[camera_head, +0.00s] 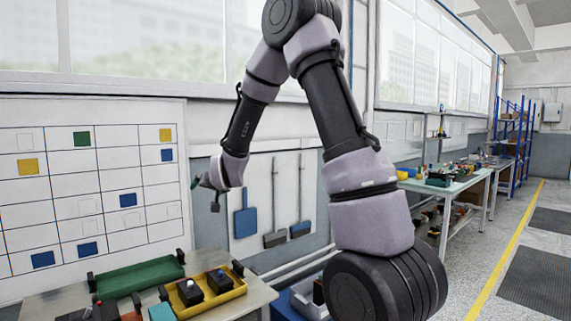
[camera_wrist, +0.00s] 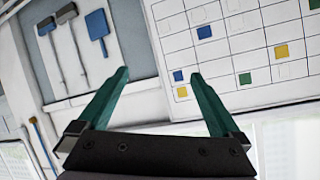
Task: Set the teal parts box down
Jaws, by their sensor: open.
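A teal block-like thing (camera_head: 162,311) shows at the bottom edge of the head view, on the near table; it is cut off, so I cannot tell whether it is the teal parts box. My gripper (camera_head: 206,192) is raised well above the table, in front of the wall. In the wrist view my gripper's (camera_wrist: 160,76) two teal fingers are spread apart with nothing between them. No box shows in the wrist view.
The near table (camera_head: 240,301) bears a green tray (camera_head: 138,277) and a yellow tray (camera_head: 208,303) with dark parts. Behind stand a grid board (camera_head: 99,184) and a hanging blue dustpan (camera_head: 245,222). A farther bench (camera_head: 456,186) with small items stands right, beside open floor.

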